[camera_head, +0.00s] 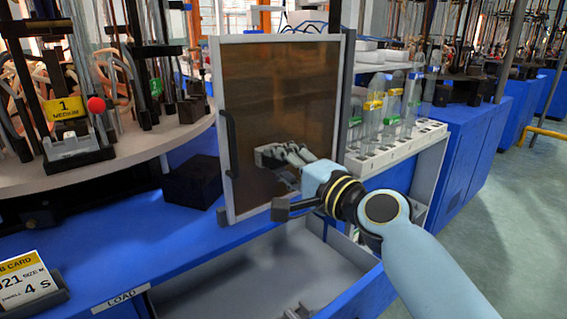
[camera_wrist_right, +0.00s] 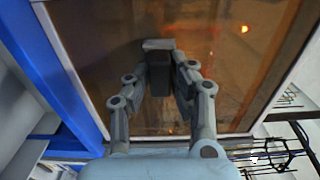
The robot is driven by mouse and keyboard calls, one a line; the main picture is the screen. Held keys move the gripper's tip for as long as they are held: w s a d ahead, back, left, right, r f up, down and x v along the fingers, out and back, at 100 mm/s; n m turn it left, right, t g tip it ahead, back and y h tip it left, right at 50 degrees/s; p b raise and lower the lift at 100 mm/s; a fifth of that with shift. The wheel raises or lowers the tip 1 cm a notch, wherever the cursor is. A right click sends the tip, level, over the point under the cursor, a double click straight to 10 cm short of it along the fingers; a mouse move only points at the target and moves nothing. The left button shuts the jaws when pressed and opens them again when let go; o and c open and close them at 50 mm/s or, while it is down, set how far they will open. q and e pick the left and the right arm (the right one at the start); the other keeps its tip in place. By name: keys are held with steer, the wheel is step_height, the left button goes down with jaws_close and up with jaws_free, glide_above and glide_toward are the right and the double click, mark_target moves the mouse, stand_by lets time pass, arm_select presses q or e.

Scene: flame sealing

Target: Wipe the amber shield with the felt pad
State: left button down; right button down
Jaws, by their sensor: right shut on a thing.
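The amber shield (camera_head: 275,85) is a tall upright brown translucent panel in a pale frame, with a dark handle on its left edge. It also fills much of the right wrist view (camera_wrist_right: 100,45). My right gripper (camera_head: 272,157) is in front of the panel's lower middle, its fingers pointing at the panel. In the right wrist view its fingers (camera_wrist_right: 168,72) are shut on a small grey block, the felt pad (camera_wrist_right: 158,45). The pad is at or very near the panel face; I cannot tell whether it touches. My left gripper is not in view.
A rack of clear tubes with coloured bands (camera_head: 385,148) stands right of the shield. A black block (camera_head: 193,181) sits on the blue bench left of it. An open grey drawer (camera_head: 215,290) lies below. A round table (camera_head: 140,140) with apparatus is at the left.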

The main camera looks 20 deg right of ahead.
steer(key=shift+w+a, duration=0.15)
steer(key=shift+w, duration=0.2)
steer(key=shift+r, duration=0.1)
stand_by(1.3)
steer(key=shift+s, duration=0.35)
steer(key=shift+v, duration=2.55)
